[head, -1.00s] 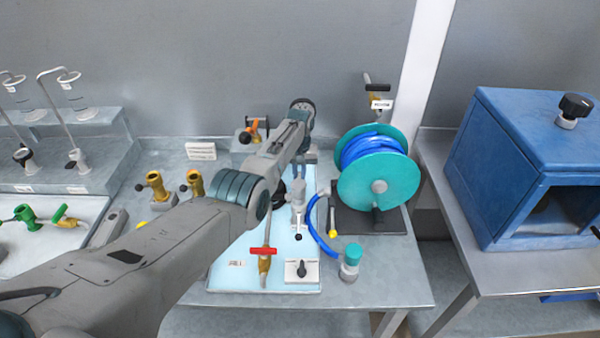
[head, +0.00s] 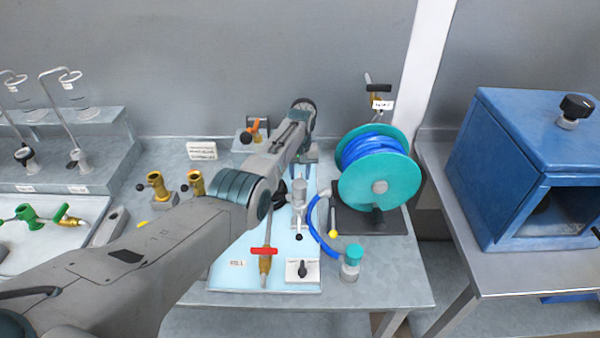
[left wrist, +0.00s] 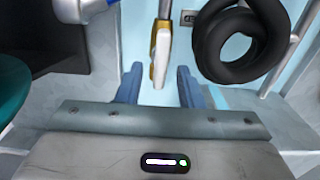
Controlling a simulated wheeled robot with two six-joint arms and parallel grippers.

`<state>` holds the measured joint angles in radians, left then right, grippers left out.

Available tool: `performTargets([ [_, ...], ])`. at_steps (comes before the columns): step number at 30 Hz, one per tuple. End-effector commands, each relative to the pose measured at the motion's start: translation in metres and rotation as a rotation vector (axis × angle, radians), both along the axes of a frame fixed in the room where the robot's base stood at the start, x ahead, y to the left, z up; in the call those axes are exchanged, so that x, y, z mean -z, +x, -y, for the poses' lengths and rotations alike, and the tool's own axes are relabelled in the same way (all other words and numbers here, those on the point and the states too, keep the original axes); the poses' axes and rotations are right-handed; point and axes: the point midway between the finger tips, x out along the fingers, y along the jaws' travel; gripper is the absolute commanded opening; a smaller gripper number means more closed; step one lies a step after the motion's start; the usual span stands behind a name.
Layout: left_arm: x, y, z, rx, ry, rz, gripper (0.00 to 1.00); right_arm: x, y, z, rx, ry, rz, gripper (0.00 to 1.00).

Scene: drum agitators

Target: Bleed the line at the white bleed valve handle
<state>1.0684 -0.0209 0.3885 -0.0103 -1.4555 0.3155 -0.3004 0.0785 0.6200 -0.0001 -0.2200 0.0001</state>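The white bleed valve handle (left wrist: 160,52) shows in the left wrist view, a narrow white lever on a brass-coloured fitting. In the head view I cannot make it out; my left arm covers that part of the panel. My left gripper (left wrist: 159,84) is open, with blue-grey fingers on either side of the handle's lower end in the picture. A gap shows on both sides, and I see no contact. In the head view the left gripper (head: 304,168) is over the back of the pale blue panel (head: 228,272), partly hidden by its wrist. My right gripper is in neither view.
A teal reel with blue hose (head: 375,178) stands right of the panel. A red-handled valve (head: 264,251), a black knob on a white plate (head: 302,271) and a teal-capped bottle (head: 351,262) are nearer. A black ring (left wrist: 240,42) is close to the left gripper's right side.

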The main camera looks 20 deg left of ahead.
Motion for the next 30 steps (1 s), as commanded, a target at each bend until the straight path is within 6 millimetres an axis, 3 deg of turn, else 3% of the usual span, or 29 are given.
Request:
performTargets([
  [8, -0.012, 0.001, 0.000, 0.001, 0.000, 0.002, 0.34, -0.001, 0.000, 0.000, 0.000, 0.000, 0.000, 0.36],
  [21, -0.088, 0.001, 0.000, 0.000, 0.000, 0.003, 0.34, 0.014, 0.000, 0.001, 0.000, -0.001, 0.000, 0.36],
  [30, -0.108, 0.000, 0.000, 0.000, 0.000, 0.000, 0.34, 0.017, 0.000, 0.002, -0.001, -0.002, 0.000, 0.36],
])
